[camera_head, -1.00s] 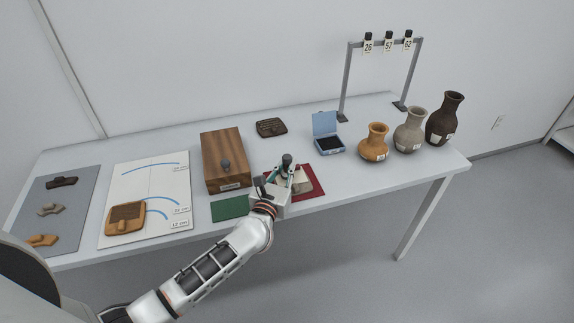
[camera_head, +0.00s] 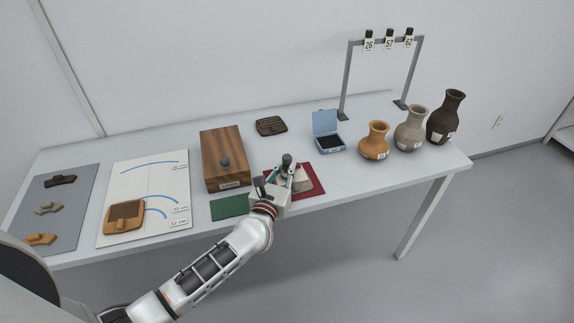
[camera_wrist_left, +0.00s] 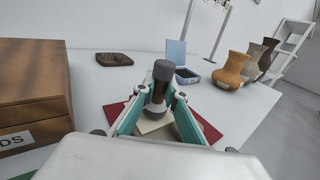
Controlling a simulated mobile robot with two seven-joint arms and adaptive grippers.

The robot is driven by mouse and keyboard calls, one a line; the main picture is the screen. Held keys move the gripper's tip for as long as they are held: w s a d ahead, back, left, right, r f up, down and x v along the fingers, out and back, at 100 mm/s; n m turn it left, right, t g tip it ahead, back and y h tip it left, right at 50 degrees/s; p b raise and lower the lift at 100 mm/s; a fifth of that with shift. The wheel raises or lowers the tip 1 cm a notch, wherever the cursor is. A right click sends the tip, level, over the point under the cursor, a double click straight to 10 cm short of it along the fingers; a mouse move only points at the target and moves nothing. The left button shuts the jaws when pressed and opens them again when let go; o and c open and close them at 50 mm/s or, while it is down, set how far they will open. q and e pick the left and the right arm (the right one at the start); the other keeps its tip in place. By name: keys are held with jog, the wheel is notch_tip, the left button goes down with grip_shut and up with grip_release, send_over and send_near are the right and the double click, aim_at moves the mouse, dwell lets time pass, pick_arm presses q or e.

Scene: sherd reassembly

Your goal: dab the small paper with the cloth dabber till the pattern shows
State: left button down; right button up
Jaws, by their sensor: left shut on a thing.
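My left gripper (camera_head: 280,183) is over the dark red mat (camera_head: 314,184) at the table's front. It is shut on the cloth dabber (camera_head: 287,160), whose dark knob stands up between the fingers. In the left wrist view the dabber (camera_wrist_left: 162,75) is upright between the teal fingers. Its lower end is at a small pale paper (camera_wrist_left: 155,123). I cannot tell whether it touches the paper. A beige block-like thing, perhaps a sherd under the paper (camera_head: 303,183), shows beside the gripper. No pattern can be made out. My right gripper is not in view.
A wooden box (camera_head: 222,150) with a dark knob stands left of the gripper, with a green mat (camera_head: 230,207) before it. A blue open ink pad box (camera_head: 327,145) and several vases stand to the right. A dark carved piece (camera_head: 271,126) lies behind.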

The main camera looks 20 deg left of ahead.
aim_at(287, 156)
pick_arm(q)
jog(key=shift+f, duration=0.25)
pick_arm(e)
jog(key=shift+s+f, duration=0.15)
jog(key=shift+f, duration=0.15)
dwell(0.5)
pick_arm(q)
notch_tip(287, 156, up, 3)
jog(key=shift+f+p, duration=0.15)
jog(key=shift+p, duration=0.85)
notch_tip(287, 156, up, 3)
jog(key=p, duration=0.3)
jog(key=shift+r+p, duration=0.5)
jog(key=shift+r, duration=0.15)
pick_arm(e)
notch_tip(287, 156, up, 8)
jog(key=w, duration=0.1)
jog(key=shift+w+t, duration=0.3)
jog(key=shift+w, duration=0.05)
